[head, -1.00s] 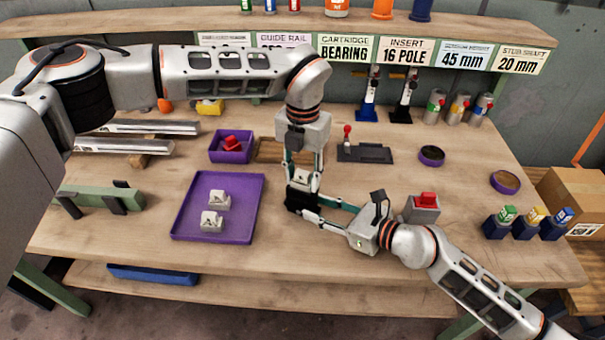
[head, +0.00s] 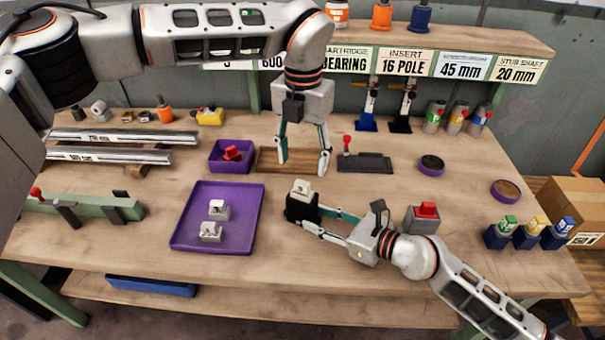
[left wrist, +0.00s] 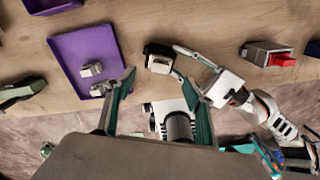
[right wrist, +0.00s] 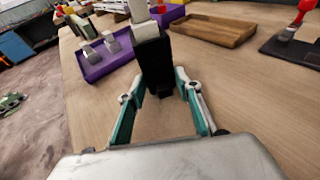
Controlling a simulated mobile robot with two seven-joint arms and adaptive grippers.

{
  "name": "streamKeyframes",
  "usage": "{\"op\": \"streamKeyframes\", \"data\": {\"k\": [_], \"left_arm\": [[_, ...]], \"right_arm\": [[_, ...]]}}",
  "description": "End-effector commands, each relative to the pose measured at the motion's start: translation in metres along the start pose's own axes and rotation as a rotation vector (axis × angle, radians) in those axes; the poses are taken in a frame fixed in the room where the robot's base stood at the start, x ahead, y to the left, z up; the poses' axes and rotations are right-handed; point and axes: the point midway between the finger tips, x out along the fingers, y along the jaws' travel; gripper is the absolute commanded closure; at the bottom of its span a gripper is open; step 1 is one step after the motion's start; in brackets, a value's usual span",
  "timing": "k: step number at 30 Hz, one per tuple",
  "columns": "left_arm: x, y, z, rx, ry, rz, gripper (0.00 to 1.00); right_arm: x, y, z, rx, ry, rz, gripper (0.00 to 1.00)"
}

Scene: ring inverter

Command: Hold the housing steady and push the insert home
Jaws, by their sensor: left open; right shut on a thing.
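The black housing (head: 301,208) stands upright on the bench. A pale insert (head: 301,188) sits at its top, its upper part showing above the black body; how deep it sits I cannot tell. My right gripper (head: 313,218) is shut on the housing from the right. The right wrist view shows the housing (right wrist: 155,65) between its fingers. My left gripper (head: 303,168) is open and empty, pointing down above and behind the housing, apart from it. The left wrist view shows the housing (left wrist: 159,63) beyond its spread fingers.
A purple tray (head: 180,238) with two pale pieces lies left of the housing. A purple bin (head: 215,165) with a red part and a wooden tray (head: 265,163) are behind. A grey block with a red top (head: 424,219) stands right. The bench front is clear.

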Motion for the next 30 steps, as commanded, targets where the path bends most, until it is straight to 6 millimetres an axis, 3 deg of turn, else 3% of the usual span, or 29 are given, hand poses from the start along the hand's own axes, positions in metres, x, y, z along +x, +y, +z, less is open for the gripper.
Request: {"op": "streamKeyframes", "data": {"k": [6,17,23,24,30], "left_arm": [[-0.025,0.000,0.000,0.000,0.000,0.000,0.46],[-0.029,0.000,0.000,0.001,0.000,0.000,0.46],[-0.025,-0.001,-0.001,0.074,0.003,-0.001,0.96],[-0.024,-0.001,-0.002,0.110,0.003,-0.002,1.00],[-0.017,-0.001,-0.002,0.254,0.002,-0.002,1.00]], "right_arm": [[0.000,0.000,-0.001,0.000,0.001,-0.001,0.78],[0.000,0.000,-0.001,0.000,0.001,-0.001,0.78],[0.000,-0.001,-0.001,0.000,0.001,-0.001,0.78],[0.000,-0.001,-0.001,0.000,0.001,-0.001,0.78],[0.000,0.000,-0.001,0.000,0.001,-0.001,0.78]]}}
